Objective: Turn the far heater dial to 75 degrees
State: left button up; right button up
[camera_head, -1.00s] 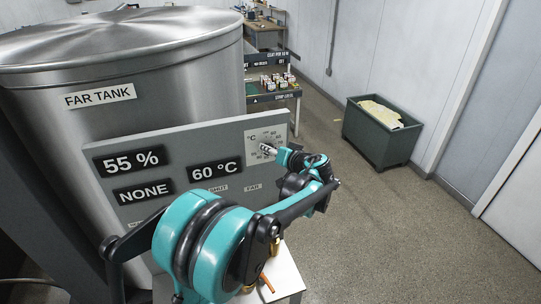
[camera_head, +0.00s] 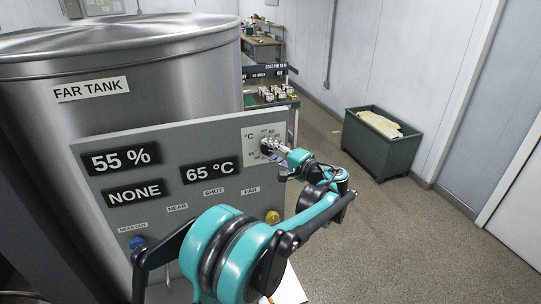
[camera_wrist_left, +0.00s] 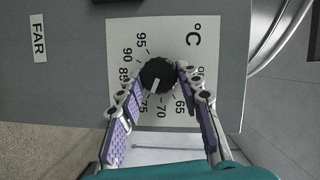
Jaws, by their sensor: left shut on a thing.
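The far heater dial (camera_wrist_left: 158,73) is a black ribbed knob with a white mark, on a white °C scale plate (camera_wrist_left: 193,84). In the wrist view its mark points down and slightly left, towards the side between the 70 and 75 labels. My left gripper (camera_wrist_left: 159,78) is shut on the dial, one fingertip on either side of it. In the head view my left gripper (camera_head: 272,147) covers much of the dial. The panel display (camera_head: 210,170) reads 65 °C. My right gripper is not in view.
The grey control panel (camera_head: 165,150) stands before the steel tank (camera_head: 190,75) labelled FAR TANK. Other displays (camera_head: 121,160) read 55 % and NONE. A blue knob (camera_head: 138,244) and a yellow knob (camera_head: 273,217) sit low on the panel. A green bin (camera_head: 378,155) stands right; floor around it is clear.

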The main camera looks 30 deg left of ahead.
pick_arm(q)
jog(key=shift+f+m+b, duration=0.1)
jog(key=shift+m+b, duration=0.2)
jog(key=shift+m, duration=0.2)
jog(key=shift+y, duration=0.3)
jog(key=o, duration=1.2)
jog(key=shift+w+d, duration=0.1)
jog(key=shift+c, duration=0.2)
jog(key=v, duration=1.2)
